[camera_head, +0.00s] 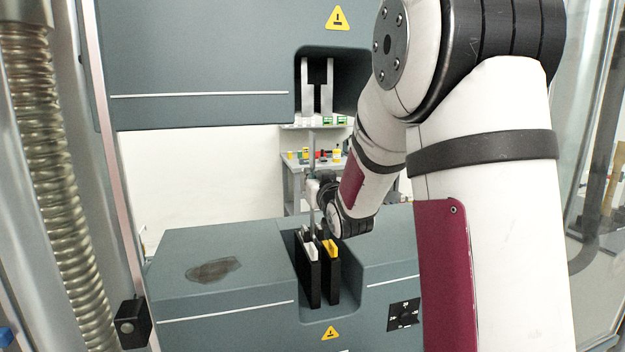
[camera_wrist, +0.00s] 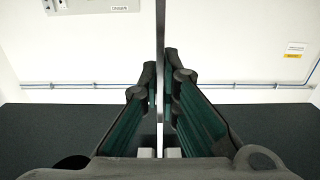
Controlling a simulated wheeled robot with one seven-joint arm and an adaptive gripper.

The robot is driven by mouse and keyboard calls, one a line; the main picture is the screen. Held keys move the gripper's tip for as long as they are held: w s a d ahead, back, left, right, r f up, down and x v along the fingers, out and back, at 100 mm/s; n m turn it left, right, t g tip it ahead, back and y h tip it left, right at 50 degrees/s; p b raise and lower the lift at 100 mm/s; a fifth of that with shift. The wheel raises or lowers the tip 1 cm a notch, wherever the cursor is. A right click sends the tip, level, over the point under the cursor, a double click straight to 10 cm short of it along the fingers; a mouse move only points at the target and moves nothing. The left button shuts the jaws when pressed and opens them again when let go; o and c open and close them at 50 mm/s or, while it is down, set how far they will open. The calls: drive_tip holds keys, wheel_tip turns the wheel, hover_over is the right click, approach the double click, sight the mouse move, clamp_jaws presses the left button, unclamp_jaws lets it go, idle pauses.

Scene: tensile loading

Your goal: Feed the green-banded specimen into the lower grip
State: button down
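A thin grey strip, the specimen (camera_head: 312,155), stands upright above the lower grip in the head view. In the wrist view the specimen (camera_wrist: 160,60) shows edge-on between my fingers; no green band can be made out. My gripper (camera_wrist: 160,85) is closed on it from both sides. In the head view my gripper (camera_head: 318,192) is just above the lower grip, partly hidden behind my wrist. The lower grip (camera_head: 314,285) has two black jaws with a gap between them, with pale and yellow pieces on top. Whether the strip's lower end is inside the gap cannot be told.
The upper grip (camera_head: 307,90) hangs in a recess of the grey upper crosshead (camera_head: 200,60). The grey lower housing (camera_head: 215,250) has a dark stain (camera_head: 213,270) on top. A bench with small coloured items (camera_head: 320,157) stands behind. A ribbed hose (camera_head: 55,170) runs down the left.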

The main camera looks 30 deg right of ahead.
drive_tip(key=shift+r, duration=0.2)
drive_tip(key=c, duration=1.7)
unclamp_jaws()
drive_tip(key=shift+f, duration=0.1)
drive_tip(key=shift+f, duration=0.15)
drive_tip(key=v, duration=1.2)
drive_tip(key=s+a+f+n+g+y, duration=0.1)
drive_tip(key=s+a+g, duration=0.3)
drive_tip(key=s+a, duration=0.2)
drive_tip(key=s+a+f+n+g+y, duration=0.1)
drive_tip(key=s+a+g, duration=0.3)
drive_tip(key=s, duration=0.6)
drive_tip(key=s+a+f+n+g+y, duration=0.1)
drive_tip(key=s+a+f+g+y, duration=0.1)
drive_tip(key=s+a, duration=0.6)
drive_tip(key=shift+s+a+f+g+y, duration=0.2)
drive_tip(key=shift+s+f+g+y, duration=0.25)
drive_tip(key=shift+g, duration=0.45)
